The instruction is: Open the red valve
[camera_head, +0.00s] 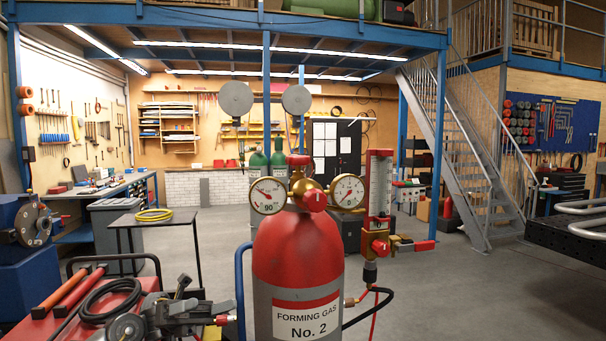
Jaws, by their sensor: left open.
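A red gas cylinder (297,252) labelled "FORMING GAS No. 2" stands upright in the centre foreground. Its brass regulator carries two round gauges (268,195) and (348,192). A red valve knob (315,200) faces me between the gauges, and a smaller red top knob (298,160) sits above it. Another red knob (380,248) is at the foot of the flowmeter (379,185) on the right. I cannot tell how far any knob is turned. My left gripper (198,312) is open, low and left of the cylinder, apart from all the knobs. My right gripper is not in view.
A red cart top (75,308) with a black coiled hose (108,300) lies at lower left. A blue curved bar (241,290) stands beside the cylinder. A black hose (372,306) hangs at its right. A small table (150,220) stands behind.

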